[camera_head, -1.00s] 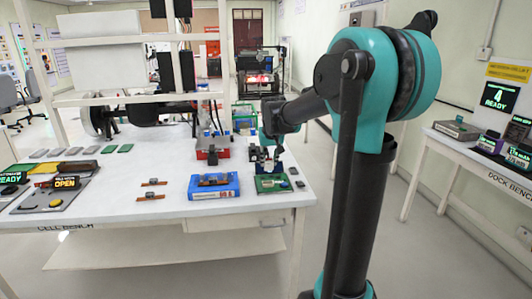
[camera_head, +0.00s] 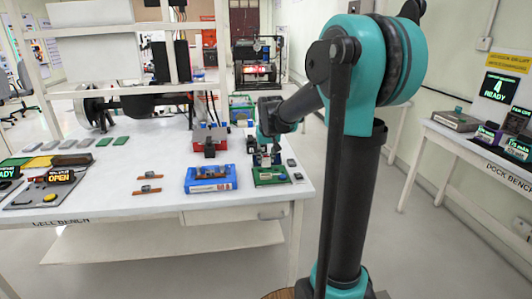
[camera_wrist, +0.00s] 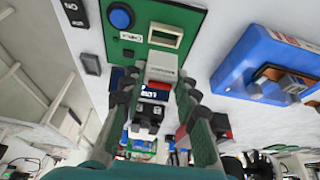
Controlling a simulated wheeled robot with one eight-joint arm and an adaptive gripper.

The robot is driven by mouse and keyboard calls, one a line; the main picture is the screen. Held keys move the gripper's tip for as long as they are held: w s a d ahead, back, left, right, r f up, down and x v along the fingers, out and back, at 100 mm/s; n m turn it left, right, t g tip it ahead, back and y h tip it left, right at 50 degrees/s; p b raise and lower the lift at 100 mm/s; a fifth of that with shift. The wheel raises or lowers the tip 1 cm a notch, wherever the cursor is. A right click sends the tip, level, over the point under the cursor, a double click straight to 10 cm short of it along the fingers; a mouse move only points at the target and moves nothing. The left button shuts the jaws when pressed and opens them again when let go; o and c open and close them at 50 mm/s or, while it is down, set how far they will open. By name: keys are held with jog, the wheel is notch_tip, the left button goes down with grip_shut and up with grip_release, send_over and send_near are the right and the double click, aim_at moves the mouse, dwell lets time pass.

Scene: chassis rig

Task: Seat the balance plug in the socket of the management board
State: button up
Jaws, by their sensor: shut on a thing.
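The management board is a green board (camera_head: 272,177) at the bench's right front. In the wrist view the green board (camera_wrist: 133,22) carries a round blue button (camera_wrist: 121,16) and a cream-rimmed socket (camera_wrist: 164,36). My gripper (camera_head: 265,157) is low over the board's back part. In the wrist view my gripper (camera_wrist: 160,80) is shut on a pale grey plug (camera_wrist: 162,66), which I take to be the balance plug. The plug lies just below the socket in the picture, apparently outside it. Whether they touch is unclear. My gripper hides part of the board in the head view.
A blue pack (camera_head: 210,179) with a brown part on top stands left of the board. A red box (camera_head: 209,138) stands behind. Small copper-coloured parts (camera_head: 147,190) lie further left. A small dark block (camera_head: 291,162) lies right of the board, near the bench edge.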

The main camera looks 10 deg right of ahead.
aim_at(266, 165)
jog(key=shift+f, duration=1.35)
jog(key=shift+f, duration=1.35)
dwell(0.4)
jog(key=o, duration=1.1)
jog(key=shift+r, duration=0.1)
jog(key=v, duration=1.1)
jog(key=shift+s+r, duration=0.15)
jog(key=shift+r, duration=0.25)
jog(key=s+d+f, duration=0.2)
jog(key=s+f, duration=0.7)
jog(key=s, duration=0.4)
jog(key=s+d+f, duration=0.2)
jog(key=s+f, duration=0.8)
jog(key=s, duration=0.2)
jog(key=shift+s+f, duration=0.15)
jog(key=shift+s, duration=0.25)
